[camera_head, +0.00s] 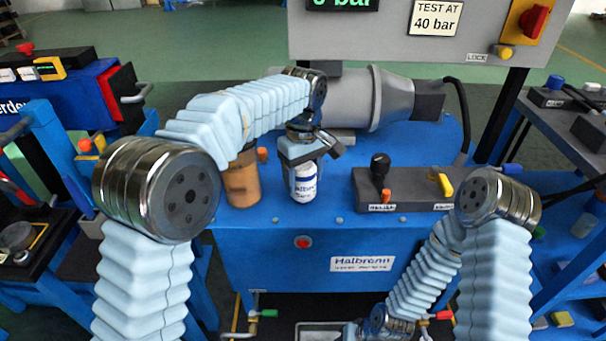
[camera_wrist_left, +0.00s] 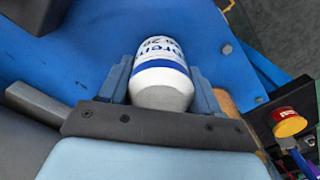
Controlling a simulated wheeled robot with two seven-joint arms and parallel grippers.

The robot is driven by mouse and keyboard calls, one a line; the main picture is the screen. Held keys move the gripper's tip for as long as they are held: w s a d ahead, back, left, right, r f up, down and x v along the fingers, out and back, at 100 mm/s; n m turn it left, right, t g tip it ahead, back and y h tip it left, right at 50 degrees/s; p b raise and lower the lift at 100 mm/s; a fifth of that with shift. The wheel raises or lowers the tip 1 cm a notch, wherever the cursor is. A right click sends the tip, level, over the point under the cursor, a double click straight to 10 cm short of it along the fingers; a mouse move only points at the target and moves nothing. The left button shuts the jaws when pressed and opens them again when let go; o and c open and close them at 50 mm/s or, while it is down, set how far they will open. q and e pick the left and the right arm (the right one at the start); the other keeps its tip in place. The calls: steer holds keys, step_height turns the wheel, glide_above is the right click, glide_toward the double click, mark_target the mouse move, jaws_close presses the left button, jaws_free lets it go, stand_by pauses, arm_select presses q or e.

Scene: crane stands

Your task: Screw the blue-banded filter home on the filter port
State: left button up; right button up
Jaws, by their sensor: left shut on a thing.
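The white filter with blue bands (camera_head: 304,184) is upright at the front of the blue bench, below my left gripper (camera_head: 303,162). In the left wrist view the filter (camera_wrist_left: 162,72) sits between the two fingers of my left gripper (camera_wrist_left: 160,88), which is shut on it. I cannot make out the filter port, and I cannot tell whether the filter's lower end touches anything. My right gripper (camera_head: 362,331) is low at the bottom edge of the head view, partly cut off, its fingers unclear.
A brown cylinder (camera_head: 242,181) stands just left of the filter, under my left arm. To the right is a grey block (camera_head: 408,190) with a black-knobbed lever and a yellow lever. A grey motor-like cylinder (camera_head: 370,97) lies behind. A red button (camera_head: 303,242) is on the bench front.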

arm_select(q)
steer(key=shift+m, duration=1.2)
steer(key=o, duration=1.3)
steer(key=shift+m, duration=0.3)
steer(key=shift+o, duration=0.2)
steer(key=shift+r, duration=2.45)
